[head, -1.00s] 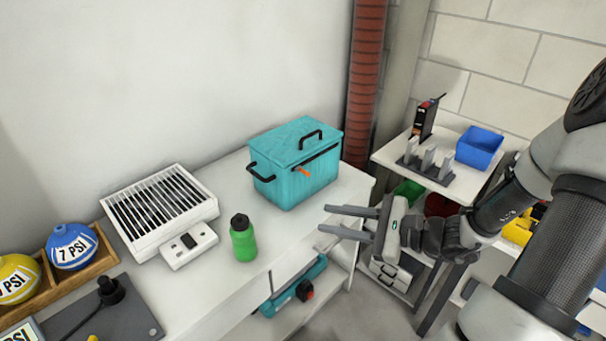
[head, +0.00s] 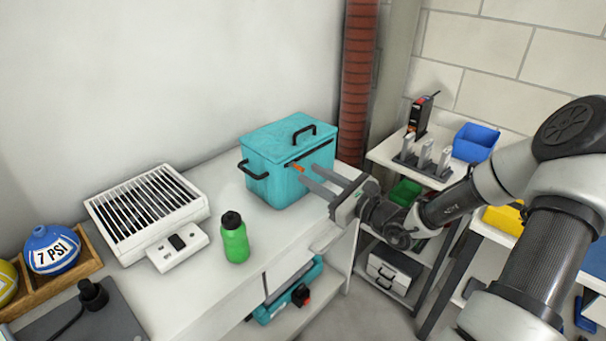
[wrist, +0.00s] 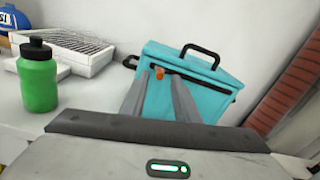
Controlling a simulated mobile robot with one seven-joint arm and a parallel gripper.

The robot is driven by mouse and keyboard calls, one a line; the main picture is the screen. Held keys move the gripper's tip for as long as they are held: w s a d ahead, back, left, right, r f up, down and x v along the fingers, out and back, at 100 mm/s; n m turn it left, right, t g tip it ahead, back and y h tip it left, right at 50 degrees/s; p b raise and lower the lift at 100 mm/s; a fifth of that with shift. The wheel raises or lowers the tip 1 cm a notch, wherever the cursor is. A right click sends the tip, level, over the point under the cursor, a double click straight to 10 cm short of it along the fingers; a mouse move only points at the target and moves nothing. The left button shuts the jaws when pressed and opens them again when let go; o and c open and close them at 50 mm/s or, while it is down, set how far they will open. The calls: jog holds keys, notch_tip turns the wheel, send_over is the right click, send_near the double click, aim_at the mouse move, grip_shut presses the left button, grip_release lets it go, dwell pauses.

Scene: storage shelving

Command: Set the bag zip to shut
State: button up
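The teal bag (head: 289,165) stands upright on the white bench, with black handles on its lid and left end. A dark zip line runs along its front near the top, and an orange zip pull (head: 298,167) sits toward the left part of that line. My gripper (head: 307,178) is open, its two fingers pointing at the bag's front just short of the pull. In the wrist view, the orange pull (wrist: 159,70) shows between the two fingertips (wrist: 160,78), with the bag (wrist: 200,95) behind. Whether the fingers touch the bag or pull, I cannot tell.
A green bottle (head: 234,238) stands on the bench (head: 215,290) left of my gripper. A white grilled heater (head: 148,211) is farther left. A shelf unit (head: 425,170) with a blue bin (head: 475,142) stands at right, behind my arm.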

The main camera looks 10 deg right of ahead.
aim_at(303, 170)
jog(key=shift+b+x, duration=0.3)
jog(key=shift+x, duration=1.85)
jog(key=shift+c, duration=0.4)
grip_shut()
